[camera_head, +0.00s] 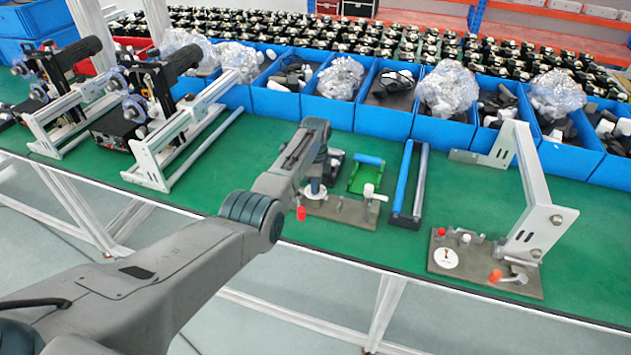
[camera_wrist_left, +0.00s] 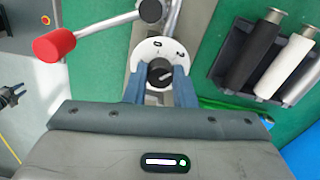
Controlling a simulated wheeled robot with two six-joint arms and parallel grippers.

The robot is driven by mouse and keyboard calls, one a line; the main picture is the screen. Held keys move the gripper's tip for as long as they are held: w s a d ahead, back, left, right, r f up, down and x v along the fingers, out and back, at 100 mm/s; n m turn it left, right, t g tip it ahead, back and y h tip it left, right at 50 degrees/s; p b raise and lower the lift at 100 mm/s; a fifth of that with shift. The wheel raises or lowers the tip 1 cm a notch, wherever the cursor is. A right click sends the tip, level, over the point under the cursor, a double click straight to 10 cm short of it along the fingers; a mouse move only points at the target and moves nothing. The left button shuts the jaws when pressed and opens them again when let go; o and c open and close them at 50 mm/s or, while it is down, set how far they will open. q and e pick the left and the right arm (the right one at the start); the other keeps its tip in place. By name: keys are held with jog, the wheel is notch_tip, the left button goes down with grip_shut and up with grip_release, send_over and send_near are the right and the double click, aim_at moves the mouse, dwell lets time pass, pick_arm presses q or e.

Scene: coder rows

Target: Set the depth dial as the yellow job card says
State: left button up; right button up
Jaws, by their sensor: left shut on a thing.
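The depth dial (camera_wrist_left: 158,50) is a white disc with dark marks and a black centre knob (camera_wrist_left: 160,73) in the left wrist view. My left gripper (camera_wrist_left: 161,88) has its blue fingers on either side of the knob and is shut on it. The knob's pointer direction is hard to read. In the head view, my left gripper (camera_head: 316,184) comes down on the dial (camera_head: 313,194) from above, partly hiding it. The dial sits on a brown-grey plate (camera_head: 345,210). No yellow job card can be made out. My right gripper is out of view.
A red-knobbed lever (camera_wrist_left: 55,45) lies close beside the dial. A holder with black and white rollers (camera_wrist_left: 262,50) is to the right. In the head view, a green tray (camera_head: 367,175), blue roller frame (camera_head: 404,180) and second plated fixture (camera_head: 470,270) stand nearby. Blue bins line the back.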

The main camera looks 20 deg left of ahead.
pick_arm(q)
jog(key=m, duration=0.5)
jog(key=shift+w+r+m+p, duration=0.1)
jog(key=shift+r+m+p, duration=0.05)
jog(key=shift+m+p, duration=0.2)
jog(key=m, duration=0.5)
dwell(0.4)
jog(key=o, duration=1)
jog(key=shift+r, duration=0.35)
notch_tip(320, 180, up, 10)
jog(key=shift+r+b, duration=0.1)
jog(key=shift+b, duration=0.65)
